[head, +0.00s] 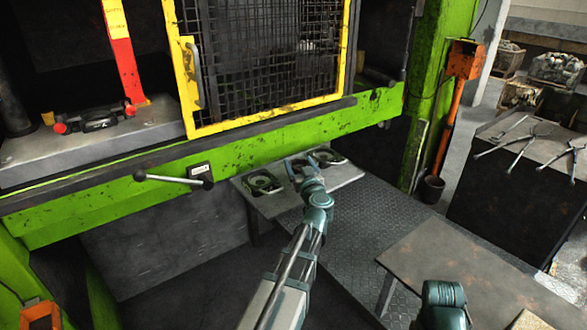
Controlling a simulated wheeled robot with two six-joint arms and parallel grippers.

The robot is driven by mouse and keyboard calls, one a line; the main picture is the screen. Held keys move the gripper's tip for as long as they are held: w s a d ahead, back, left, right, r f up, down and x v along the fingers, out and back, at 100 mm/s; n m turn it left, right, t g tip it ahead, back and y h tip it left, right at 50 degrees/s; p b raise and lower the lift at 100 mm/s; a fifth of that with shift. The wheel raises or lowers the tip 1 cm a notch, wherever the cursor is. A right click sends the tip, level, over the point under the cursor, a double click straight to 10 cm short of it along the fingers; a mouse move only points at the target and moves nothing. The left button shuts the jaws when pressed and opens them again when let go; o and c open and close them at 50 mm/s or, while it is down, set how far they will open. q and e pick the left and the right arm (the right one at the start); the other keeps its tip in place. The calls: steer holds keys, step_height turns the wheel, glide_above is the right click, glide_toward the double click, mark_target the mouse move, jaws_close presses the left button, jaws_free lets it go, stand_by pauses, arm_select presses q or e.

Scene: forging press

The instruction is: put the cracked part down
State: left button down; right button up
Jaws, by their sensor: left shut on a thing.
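My left arm reaches from the bottom middle to a small grey metal table (347,172) under the press. My left gripper (297,166) is low over this table and shut on a small dark part, mostly hidden by the gripper. I cannot tell whether that part touches the table. One dark ring-like part (262,182) lies on the table left of the gripper and another (327,156) lies to its right. Cracks are too small to make out on any of them. My right arm shows only at the bottom right; its gripper is out of view.
The green press (300,131) stands behind, with a yellow-framed mesh guard (270,50) and a protruding lever (172,180). A brown table (450,262) is at the lower right. A dark bench (520,170) with several tongs stands farther right.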

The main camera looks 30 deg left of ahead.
arm_select(q)
steer(key=shift+a, duration=0.1)
steer(key=shift+d, duration=0.25)
steer(key=shift+f, duration=0.1)
jaws_free()
steer(key=shift+a, duration=0.1)
steer(key=shift+s+r, duration=0.1)
steer(key=shift+r, duration=0.15)
steer(key=v, duration=1.2)
steer(key=shift+f, duration=0.1)
